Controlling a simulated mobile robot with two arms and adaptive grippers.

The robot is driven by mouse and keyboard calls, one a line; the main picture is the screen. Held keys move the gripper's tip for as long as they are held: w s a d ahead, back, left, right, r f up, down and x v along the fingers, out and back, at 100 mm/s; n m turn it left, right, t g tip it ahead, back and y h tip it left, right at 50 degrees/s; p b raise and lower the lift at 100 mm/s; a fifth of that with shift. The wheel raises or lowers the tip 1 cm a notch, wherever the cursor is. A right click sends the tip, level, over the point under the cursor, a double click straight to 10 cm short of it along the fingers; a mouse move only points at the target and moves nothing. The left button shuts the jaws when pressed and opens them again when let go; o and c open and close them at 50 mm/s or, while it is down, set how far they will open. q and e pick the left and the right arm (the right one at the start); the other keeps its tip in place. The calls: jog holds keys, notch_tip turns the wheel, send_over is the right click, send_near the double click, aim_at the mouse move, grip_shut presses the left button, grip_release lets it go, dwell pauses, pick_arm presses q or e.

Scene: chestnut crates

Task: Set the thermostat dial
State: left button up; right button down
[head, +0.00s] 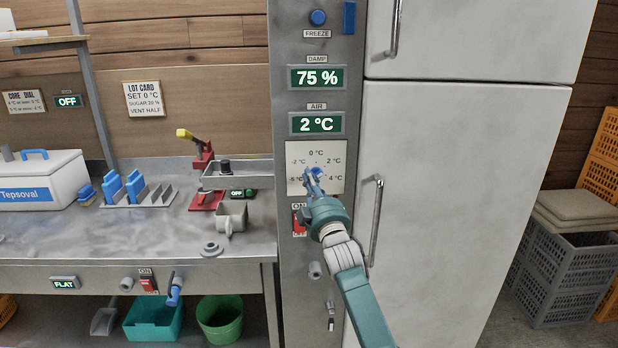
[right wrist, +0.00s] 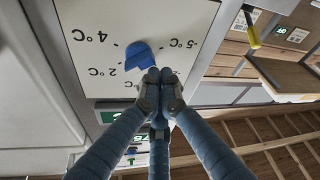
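The thermostat dial is a blue knob on a white plate (head: 297,186) on the steel column, marked from -5 °C to 4 °C. In the right wrist view the blue knob (right wrist: 138,53) and its plate (right wrist: 105,12) appear upside down. My right gripper (head: 313,180) is in front of the plate and partly covers the knob. In the right wrist view my right gripper's fingertips (right wrist: 158,80) are together beside the knob's edge, with nothing visible between them. Whether they touch it is unclear. The knob's pointer setting cannot be read clearly. My left gripper is out of view.
The air display (head: 316,123) reads 2 °C and the damp display (head: 317,77) reads 75 %. The lot card (head: 143,98) says set 0 °C. A red switch (head: 299,220) is below the plate. A fridge door handle (head: 376,220) stands right of my arm.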

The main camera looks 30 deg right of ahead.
jog(key=shift+d+f+n+y+p, duration=0.1)
jog(key=shift+f+n+y+p, duration=0.25)
jog(key=shift+n, duration=0.35)
jog(key=n+p, duration=0.2)
jog(key=n, duration=0.1)
jog(key=n+g+y+p, duration=0.1)
jog(key=n+p, duration=0.1)
jog(key=f+n+g+y+p, duration=0.1)
jog(key=n, duration=0.2)
jog(key=shift+s+d+f+n+p, duration=0.1)
jog(key=shift+s+d+n+p, duration=0.05)
jog(key=shift+d+n+p, duration=0.2)
dwell(0.6)
